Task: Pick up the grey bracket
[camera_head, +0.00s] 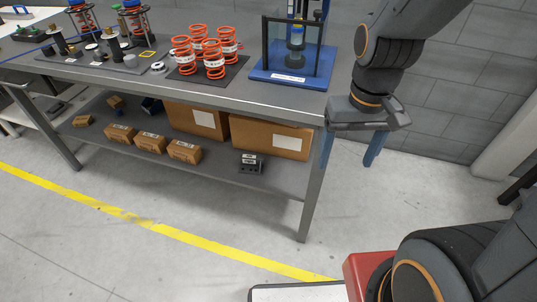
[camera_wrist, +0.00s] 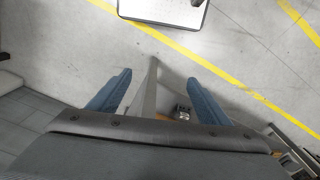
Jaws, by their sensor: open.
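The grey bracket (camera_head: 250,163) appears to be the small dark grey part with a white label on the lower shelf of the workbench, near the shelf's front right. In the wrist view it shows small (camera_wrist: 182,112), between the fingers near the right one. My gripper (camera_head: 347,162) is to the right of the bench's front right corner, with its two blue fingers apart and pointing down. The gripper also shows in the wrist view (camera_wrist: 158,77), with nothing between its fingertips. It is clear of the bracket.
The bench top (camera_head: 130,75) carries orange springs (camera_head: 213,60) and a blue press fixture (camera_head: 290,78). Cardboard boxes (camera_head: 270,137) stand behind the bracket, and small brown boxes (camera_head: 150,143) to its left. A bench leg (camera_head: 312,200) stands between bracket and gripper. The floor in front is open.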

